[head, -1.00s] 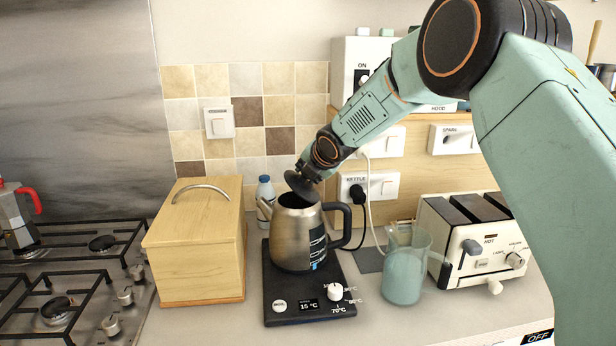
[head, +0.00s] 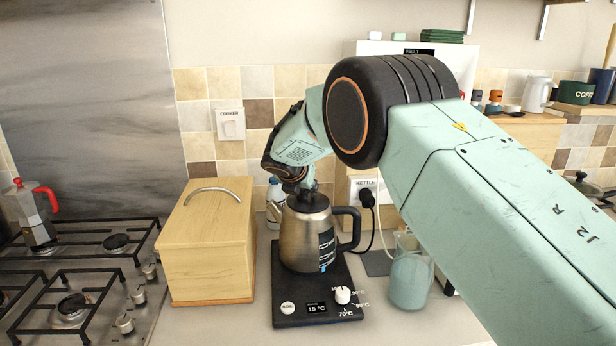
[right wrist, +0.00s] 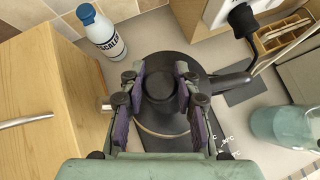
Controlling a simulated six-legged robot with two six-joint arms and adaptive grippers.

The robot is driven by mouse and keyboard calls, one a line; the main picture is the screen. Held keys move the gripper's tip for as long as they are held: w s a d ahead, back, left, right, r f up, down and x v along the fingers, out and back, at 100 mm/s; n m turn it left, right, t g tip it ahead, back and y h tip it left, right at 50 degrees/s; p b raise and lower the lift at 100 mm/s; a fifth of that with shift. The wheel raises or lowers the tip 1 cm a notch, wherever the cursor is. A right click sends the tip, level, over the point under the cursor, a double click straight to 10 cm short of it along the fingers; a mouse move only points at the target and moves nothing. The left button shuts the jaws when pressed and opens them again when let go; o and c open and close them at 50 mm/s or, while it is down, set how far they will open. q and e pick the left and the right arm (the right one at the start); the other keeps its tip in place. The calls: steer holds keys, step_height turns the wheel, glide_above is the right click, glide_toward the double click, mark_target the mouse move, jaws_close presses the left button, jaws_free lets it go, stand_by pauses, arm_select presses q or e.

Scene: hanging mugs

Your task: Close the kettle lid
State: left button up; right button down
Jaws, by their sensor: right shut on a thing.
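The steel kettle (head: 303,240) stands upright on its black base (head: 284,312), black handle to the right. Its dark lid (head: 308,204) lies down over the kettle's mouth, and whether it is fully seated cannot be told. My right gripper (head: 300,189) is right above the kettle, partly hidden by its own wrist. In the right wrist view, my right gripper (right wrist: 160,82) has its purple-padded fingers on both sides of the lid's round dark knob (right wrist: 160,88) and is shut on it. The kettle's handle (right wrist: 222,80) shows at the right there. My left gripper is out of view.
A wooden bread box (head: 212,255) stands left of the kettle, with a gas stove (head: 90,270) beyond it. A white bottle (right wrist: 98,30) is behind the kettle. A translucent jug (head: 410,275) stands to the right. A kettle cord (head: 379,225) runs to the wall socket.

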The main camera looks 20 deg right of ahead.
steer(key=shift+a+f, duration=0.1)
steer(key=shift+f, duration=0.05)
steer(key=c, duration=0.9)
jaws_free()
steer(key=shift+c, duration=0.2)
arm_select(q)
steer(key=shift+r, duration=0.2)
arm_select(e)
steer(key=v, duration=1.1)
steer(key=shift+s+a+r, duration=0.2)
steer(key=shift+a, duration=0.15)
steer(key=shift+s, duration=0.1)
